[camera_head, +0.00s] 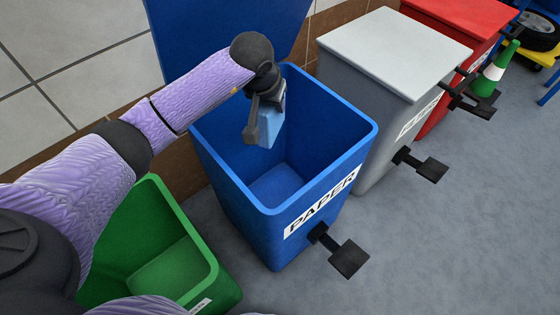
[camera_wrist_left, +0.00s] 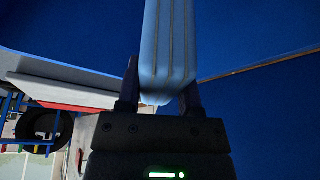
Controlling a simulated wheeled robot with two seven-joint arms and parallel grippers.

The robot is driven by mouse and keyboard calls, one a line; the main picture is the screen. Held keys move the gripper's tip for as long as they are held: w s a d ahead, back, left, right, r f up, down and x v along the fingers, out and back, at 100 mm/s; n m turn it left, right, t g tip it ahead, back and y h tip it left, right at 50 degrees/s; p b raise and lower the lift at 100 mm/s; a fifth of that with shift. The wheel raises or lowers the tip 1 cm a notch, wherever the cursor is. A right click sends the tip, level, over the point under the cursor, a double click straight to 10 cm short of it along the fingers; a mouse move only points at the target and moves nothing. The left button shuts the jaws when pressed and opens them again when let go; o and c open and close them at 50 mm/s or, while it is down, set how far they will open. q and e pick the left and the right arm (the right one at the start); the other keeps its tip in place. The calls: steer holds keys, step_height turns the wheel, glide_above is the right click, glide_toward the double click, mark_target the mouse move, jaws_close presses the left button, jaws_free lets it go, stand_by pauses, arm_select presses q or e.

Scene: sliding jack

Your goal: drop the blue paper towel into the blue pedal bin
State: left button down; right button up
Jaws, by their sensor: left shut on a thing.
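The blue pedal bin (camera_head: 262,240) stands open in the middle of the head view, with a PAPER label on its front and a dark pedal (camera_head: 348,259) low down. Its blue lid (camera_head: 215,30) is raised behind it. My left gripper (camera_head: 265,130) is over the bin's opening, pointing down. It is shut on the light blue paper towel (camera_head: 270,131), which hangs between its fingers, apart from the bin floor. In the left wrist view the paper towel (camera_wrist_left: 168,45) sits between both fingers, with blue bin surfaces around. My right gripper is not in view.
A green open bin (camera_head: 190,255) stands at the left. A grey bin (camera_head: 395,50) and a red bin (camera_head: 465,22), both closed, stand to the right. A green and white cone (camera_head: 492,70) is beyond. The tiled wall is behind. Grey floor is clear at the lower right.

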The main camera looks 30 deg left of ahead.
arm_select(q)
steer(key=shift+c, duration=0.9)
jaws_free()
steer(key=p+v, duration=0.1)
steer(key=v, duration=0.1)
steer(key=p+v, duration=0.2)
steer(key=shift+w+r, duration=0.1)
steer(key=shift+r, duration=0.3)
steer(key=p+v, duration=0.3)
steer(key=v, duration=0.2)
steer(key=shift+p, duration=0.4)
steer(key=shift+s+r, duration=0.1)
steer(key=shift+s, duration=0.1)
steer(key=shift+d, duration=0.1)
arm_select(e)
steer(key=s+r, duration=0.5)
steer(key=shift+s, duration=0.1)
arm_select(q)
steer(key=shift+s, duration=0.1)
